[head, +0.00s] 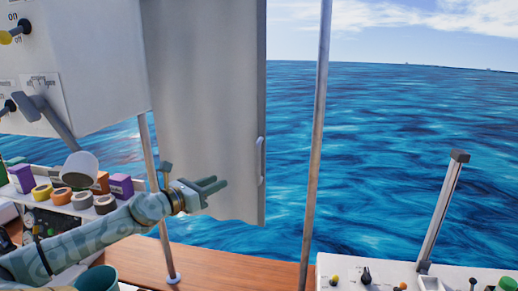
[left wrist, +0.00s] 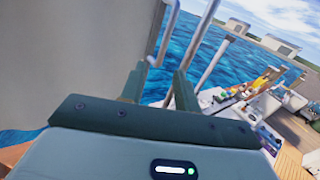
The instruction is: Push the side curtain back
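The side curtain (head: 213,110) is a tall grey panel hanging beside a metal post, with a slim pale handle (head: 261,160) at its right edge. In the left wrist view the curtain (left wrist: 75,50) fills the upper left, and the handle (left wrist: 163,35) shows just beyond the fingers. My left gripper (head: 221,183) is in front of the curtain's lower part, left of the handle. In the left wrist view its two dark green fingers (left wrist: 159,72) stand apart with nothing between them. Whether it touches the curtain cannot be told. My right gripper is out of view.
A thin post (head: 147,155) stands to the left and a taller post (head: 317,140) to the right. A white switch cabinet (head: 100,60) hangs at upper left. A shelf of tape rolls and boxes (head: 75,197) is below it. A white control panel (head: 385,278) lies at lower right.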

